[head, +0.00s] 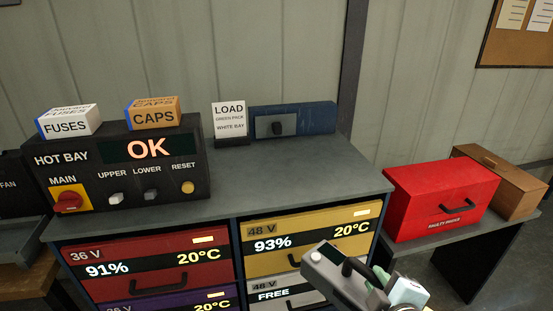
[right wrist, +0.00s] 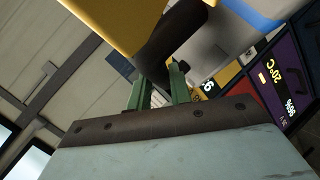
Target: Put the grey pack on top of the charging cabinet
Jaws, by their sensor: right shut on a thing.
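The grey pack (head: 330,276) has a dark handle on top and is at the lower right of the head view. My right gripper (head: 372,279) is shut on its handle. It holds the pack in front of the right-hand drawers, lower in the picture than the cabinet top. In the right wrist view, the green fingers (right wrist: 158,90) close on the dark handle below the pack's pale grey body (right wrist: 210,50). The charging cabinet (head: 290,180) has a flat grey top with a wide bare area in front. My left gripper is out of view.
The hot bay box (head: 110,160) reads OK and carries the fuses box (head: 68,121) and caps box (head: 152,112). A load sign (head: 229,120) and a blue case (head: 310,118) stand at the back. A red box (head: 440,195) is on the right bench.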

